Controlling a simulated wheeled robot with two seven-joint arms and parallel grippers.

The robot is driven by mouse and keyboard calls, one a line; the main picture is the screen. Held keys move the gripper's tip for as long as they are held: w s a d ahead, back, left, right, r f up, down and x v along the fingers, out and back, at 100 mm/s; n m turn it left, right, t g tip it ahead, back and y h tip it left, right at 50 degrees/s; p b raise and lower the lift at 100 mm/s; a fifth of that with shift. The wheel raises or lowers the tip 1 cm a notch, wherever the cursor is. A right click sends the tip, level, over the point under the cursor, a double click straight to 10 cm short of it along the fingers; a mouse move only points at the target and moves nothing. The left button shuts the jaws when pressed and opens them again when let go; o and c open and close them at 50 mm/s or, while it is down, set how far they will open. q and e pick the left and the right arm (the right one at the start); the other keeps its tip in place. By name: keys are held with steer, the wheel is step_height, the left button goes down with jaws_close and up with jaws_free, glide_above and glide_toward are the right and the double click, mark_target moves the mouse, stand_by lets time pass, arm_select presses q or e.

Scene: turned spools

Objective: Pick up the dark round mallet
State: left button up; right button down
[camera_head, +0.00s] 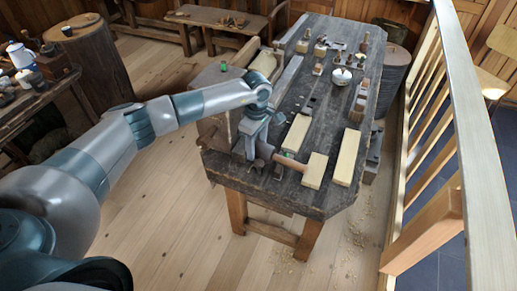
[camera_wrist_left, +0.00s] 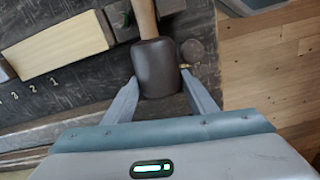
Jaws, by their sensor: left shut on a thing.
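The dark round mallet (camera_wrist_left: 157,66) shows in the left wrist view with its smooth dark brown head between my two fingers. Its pale wooden handle (camera_wrist_left: 145,18) runs away toward the top edge. In the head view its handle (camera_head: 291,163) points right over the workbench top (camera_head: 235,168), and its head is largely hidden by my gripper. My left gripper (camera_wrist_left: 158,77) is shut on the mallet head, one finger at each side; in the head view it is low at the bench's near left end (camera_head: 256,158). I cannot tell whether the mallet touches the bench. My right gripper is not in view.
Pale wooden blocks (camera_head: 346,158) lie on the bench right of the mallet, one (camera_head: 316,171) close to its handle. Several turned pieces and a white-topped spool (camera_head: 341,76) stand farther back. A wooden railing (camera_head: 462,130) runs along the right. Plank floor lies in front.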

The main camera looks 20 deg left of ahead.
arm_select(q)
step_height(320, 180, up, 3)
steer(key=shift+s+r+b, duration=0.1)
steer(key=shift+b, duration=0.9)
steer(key=s+d+r+b, duration=0.4)
steer(key=s+d+r, duration=0.2)
steer(key=s, duration=0.3)
steer(key=shift+s+d+r, duration=0.15)
steer(key=shift+s+r, duration=0.2)
steer(key=shift+r, duration=0.15)
steer(key=shift+s, duration=0.1)
steer(key=s+a+r+m, duration=0.1)
steer(key=s+a+m, duration=0.1)
steer(key=s+m, duration=0.9)
steer(key=shift+r+m, duration=0.15)
steer(key=shift+m, duration=2.35)
steer(key=shift+d, duration=0.1)
stand_by(1.1)
